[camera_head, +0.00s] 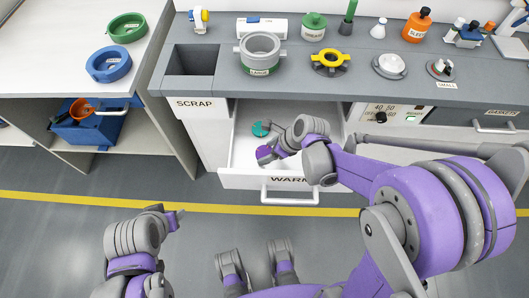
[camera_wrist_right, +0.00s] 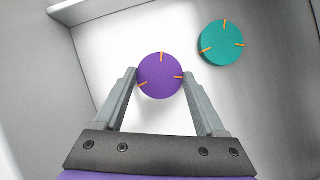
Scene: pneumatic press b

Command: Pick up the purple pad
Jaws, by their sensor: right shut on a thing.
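The purple pad (camera_wrist_right: 160,76) is a round disc with orange marks, between the two fingers of my right gripper (camera_wrist_right: 160,84) in the right wrist view. The fingers are shut on its sides. In the head view the purple pad (camera_head: 264,153) shows partly at my right gripper, inside the open drawer (camera_head: 240,181) marked WARM. A teal pad (camera_wrist_right: 222,43) with orange marks lies in the same drawer, just beyond and to the right in the wrist view; it also shows in the head view (camera_head: 260,129). My left gripper (camera_head: 178,217) is over the floor, far from the drawer; its finger opening is unclear.
The grey worktop above the drawer holds a LARGE grey ring fixture (camera_head: 260,55), a yellow ring (camera_head: 330,62), bottles and a SCRAP opening (camera_head: 193,60). The drawer walls surround my right gripper. A white table (camera_head: 60,50) with green and blue rings stands at left.

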